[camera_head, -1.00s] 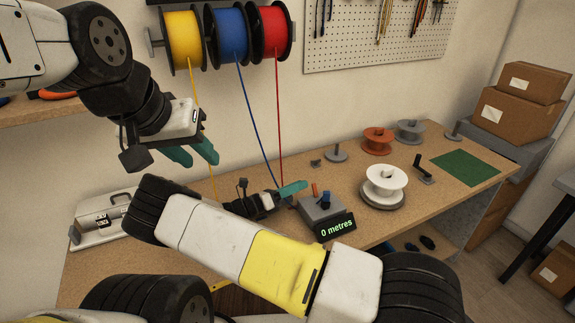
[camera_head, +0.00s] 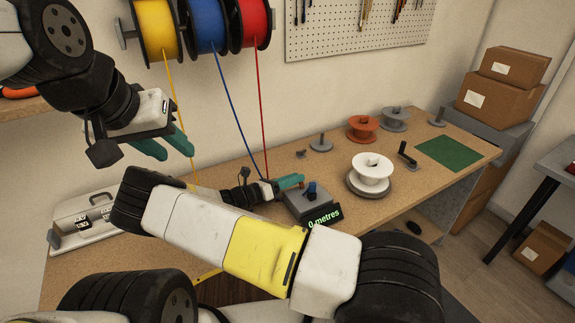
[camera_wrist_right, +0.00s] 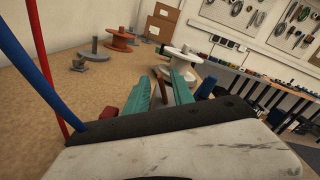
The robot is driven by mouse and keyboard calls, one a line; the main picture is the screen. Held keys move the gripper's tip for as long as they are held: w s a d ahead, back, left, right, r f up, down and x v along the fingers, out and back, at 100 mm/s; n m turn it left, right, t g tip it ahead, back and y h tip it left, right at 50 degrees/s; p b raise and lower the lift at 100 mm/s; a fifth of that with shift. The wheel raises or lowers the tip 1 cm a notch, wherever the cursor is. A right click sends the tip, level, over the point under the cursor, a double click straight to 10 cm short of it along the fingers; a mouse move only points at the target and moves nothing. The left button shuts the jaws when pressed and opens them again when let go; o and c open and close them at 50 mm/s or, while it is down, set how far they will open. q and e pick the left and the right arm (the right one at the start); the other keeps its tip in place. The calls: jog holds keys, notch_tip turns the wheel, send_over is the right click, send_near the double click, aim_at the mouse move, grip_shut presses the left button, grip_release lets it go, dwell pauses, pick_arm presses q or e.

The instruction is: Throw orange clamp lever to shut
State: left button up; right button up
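The measuring device (camera_head: 298,203) is a grey box on the workbench with a blue knob (camera_head: 312,188) on top and a green "0 metres" readout. Its orange clamp lever (camera_head: 302,184) is mostly hidden by my right gripper in the head view. My right gripper (camera_head: 292,181) has its green fingers at the box's top, right beside the lever. In the right wrist view its fingers (camera_wrist_right: 162,85) are apart, with an orange-brown piece between them, probably the lever; contact cannot be told. My left gripper (camera_head: 166,145) is open and empty, high above the bench's left side.
A white spool (camera_head: 372,170) stands right of the device. A green mat (camera_head: 448,154) lies on the right end.

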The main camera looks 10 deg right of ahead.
aim_at(300, 195)
grip_shut()
jog(key=shift+s, duration=0.1)
jog(key=m, duration=0.2)
jog(key=s+m, duration=0.1)
jog(key=m, duration=0.2)
jog(key=shift+s+d+r+m, duration=0.3)
jog(key=shift+s+d, duration=0.1)
jog(key=m, duration=0.1)
jog(key=s+m, duration=0.1)
jog(key=m, duration=0.1)
jog(key=shift+d, duration=0.2)
jog(key=shift+s+d+f+m, duration=0.15)
jog(key=shift+s+m, duration=0.1)
jog(key=shift+m, duration=0.5)
jog(key=shift+s+d+f+m, duration=0.15)
jog(key=shift+s+m, duration=0.1)
jog(key=shift+m, duration=0.5)
jog(key=shift+a, duration=0.1)
